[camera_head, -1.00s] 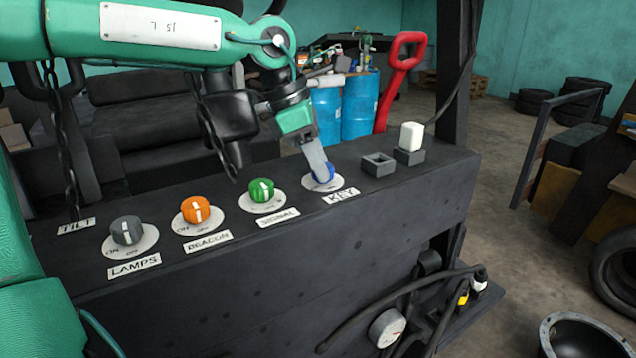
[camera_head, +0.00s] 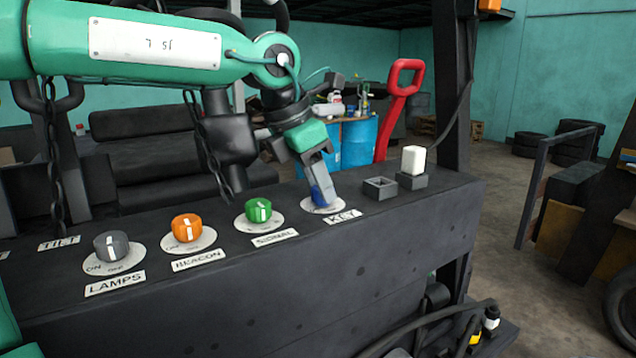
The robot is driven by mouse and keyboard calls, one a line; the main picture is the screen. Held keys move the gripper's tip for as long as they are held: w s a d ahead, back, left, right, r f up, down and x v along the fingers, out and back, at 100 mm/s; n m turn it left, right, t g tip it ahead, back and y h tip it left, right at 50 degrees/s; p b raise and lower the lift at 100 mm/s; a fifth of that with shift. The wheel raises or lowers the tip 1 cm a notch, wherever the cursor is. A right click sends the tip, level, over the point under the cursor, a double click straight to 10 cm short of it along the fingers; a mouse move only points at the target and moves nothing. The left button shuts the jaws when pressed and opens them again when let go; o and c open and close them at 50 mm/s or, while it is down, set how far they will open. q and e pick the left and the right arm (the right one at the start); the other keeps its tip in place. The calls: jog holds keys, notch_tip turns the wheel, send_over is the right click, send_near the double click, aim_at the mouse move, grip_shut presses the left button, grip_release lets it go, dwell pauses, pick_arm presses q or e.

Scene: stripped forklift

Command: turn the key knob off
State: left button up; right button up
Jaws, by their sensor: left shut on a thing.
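The blue key knob (camera_head: 318,198) stands on a round white dial plate above the KEY label (camera_head: 343,216) on the dark panel (camera_head: 390,230). My left gripper (camera_head: 321,192) reaches down from above and is shut on the blue knob. Its fingers cover much of the knob, so the knob's pointer and its setting are hidden. My right gripper is not in view.
Left of the key knob are the green SIGNAL knob (camera_head: 258,209), orange BEACON knob (camera_head: 186,228) and grey LAMPS knob (camera_head: 110,247). Right of it are an empty square socket (camera_head: 380,188) and a white rocker (camera_head: 412,160). A red handle (camera_head: 398,105) rises behind.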

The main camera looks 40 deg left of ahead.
pick_arm(q)
jog(key=o, duration=1)
jog(key=v, duration=1.4)
jog(key=shift+b, duration=0.4)
jog(key=shift+f, duration=0.1)
